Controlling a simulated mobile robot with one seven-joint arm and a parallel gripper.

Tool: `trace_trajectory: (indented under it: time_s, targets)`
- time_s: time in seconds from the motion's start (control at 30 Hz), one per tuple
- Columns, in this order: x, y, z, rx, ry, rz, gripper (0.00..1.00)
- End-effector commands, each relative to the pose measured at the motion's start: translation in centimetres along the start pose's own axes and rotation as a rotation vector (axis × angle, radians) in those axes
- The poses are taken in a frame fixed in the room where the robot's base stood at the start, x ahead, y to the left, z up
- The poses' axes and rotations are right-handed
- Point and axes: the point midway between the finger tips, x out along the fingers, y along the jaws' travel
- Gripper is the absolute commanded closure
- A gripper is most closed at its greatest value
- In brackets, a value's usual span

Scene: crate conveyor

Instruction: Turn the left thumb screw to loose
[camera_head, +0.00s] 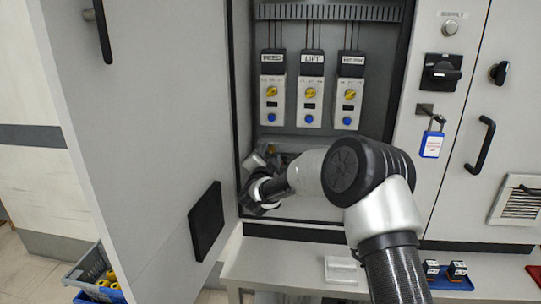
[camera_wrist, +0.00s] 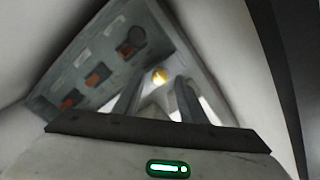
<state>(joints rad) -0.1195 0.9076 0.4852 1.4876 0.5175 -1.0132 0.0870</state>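In the wrist view, a small brass-yellow round head (camera_wrist: 160,76), which looks like a thumb screw, sits at the edge of a tilted grey panel (camera_wrist: 60,83). My gripper (camera_wrist: 160,82) has its two fingers apart, with the brass head showing between their tips. I cannot tell whether the fingers touch it. No second thumb screw is clear here, and its turn position is too small to read. In the head view my gripper (camera_head: 258,168) is low at the left inside the open cabinet; my arm partly hides the unit there.
Three drive units, the middle one (camera_head: 311,90) labelled LIFT, hang above my arm. The open cabinet door (camera_head: 150,130) stands close at the left. A blue tray (camera_head: 450,278) lies on the ledge below.

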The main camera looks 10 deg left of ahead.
Motion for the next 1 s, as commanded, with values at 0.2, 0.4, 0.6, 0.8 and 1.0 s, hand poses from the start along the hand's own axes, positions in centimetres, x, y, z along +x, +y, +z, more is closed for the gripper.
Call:
trace_trajectory:
  time_s: [0.2,0.4,0.6,0.8,1.0]
  targets:
    - [0.96,-0.02,-0.02,0.0,0.0,-0.001,0.62]
    - [0.95,-0.02,-0.02,0.0,0.0,-0.001,0.62]
    - [0.93,-0.02,-0.01,0.0,0.0,-0.001,0.96]
    - [0.87,-0.16,0.03,-0.04,-0.001,-0.002,1.0]
    - [0.87,-0.05,0.1,-0.142,-0.002,-0.001,1.0]
